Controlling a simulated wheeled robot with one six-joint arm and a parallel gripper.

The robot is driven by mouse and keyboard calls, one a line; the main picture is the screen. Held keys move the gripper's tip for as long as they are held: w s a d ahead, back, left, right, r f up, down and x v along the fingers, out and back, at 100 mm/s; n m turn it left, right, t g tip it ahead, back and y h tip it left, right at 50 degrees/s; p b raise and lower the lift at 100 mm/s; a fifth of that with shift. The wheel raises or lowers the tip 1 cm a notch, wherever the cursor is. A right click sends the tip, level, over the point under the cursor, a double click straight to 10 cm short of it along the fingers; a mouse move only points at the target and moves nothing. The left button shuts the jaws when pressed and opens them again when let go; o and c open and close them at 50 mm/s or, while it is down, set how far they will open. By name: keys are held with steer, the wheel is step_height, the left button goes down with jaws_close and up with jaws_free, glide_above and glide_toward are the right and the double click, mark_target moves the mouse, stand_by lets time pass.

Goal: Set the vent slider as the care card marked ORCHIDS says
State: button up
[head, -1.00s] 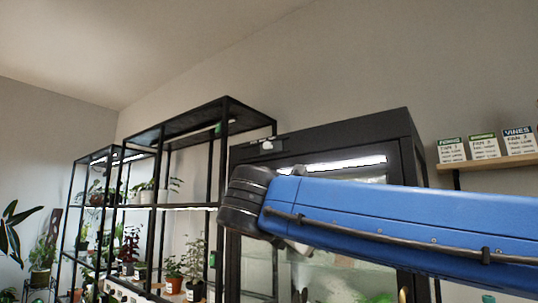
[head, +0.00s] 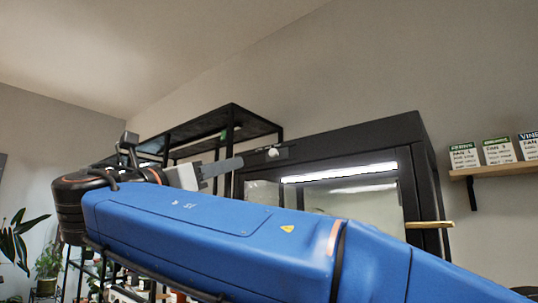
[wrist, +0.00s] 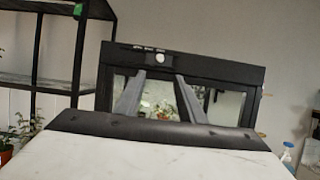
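The vent slider's round white knob (head: 272,153) sits on the dark top front band of the glass cabinet (head: 420,150). In the wrist view the knob (wrist: 159,58) is under the rightmost of a short row of small marks, too blurred to read. My gripper (head: 240,162) is left of the knob in the head view. In the wrist view my gripper (wrist: 159,75) has its two fingers apart with nothing between them; the knob shows just above the gap, apart from the fingers. The care cards stand at the right: FERNS (head: 465,157), a green-topped card (head: 498,151) and a blue-topped, cut-off VINES card (head: 529,145). I see no readable ORCHIDS card.
The cards stand on a wooden wall shelf (head: 490,170). A black open rack (head: 235,120) stands left of the cabinet. A wooden-coloured handle (head: 430,224) sticks out at the cabinet's right. A bottle (wrist: 287,153) shows low right in the wrist view.

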mark_target(271, 152)
steer(key=x, duration=1.6)
steer(key=shift+w+d, duration=0.1)
steer(key=shift+w, duration=0.05)
steer(key=shift+c, duration=0.2)
jaws_close()
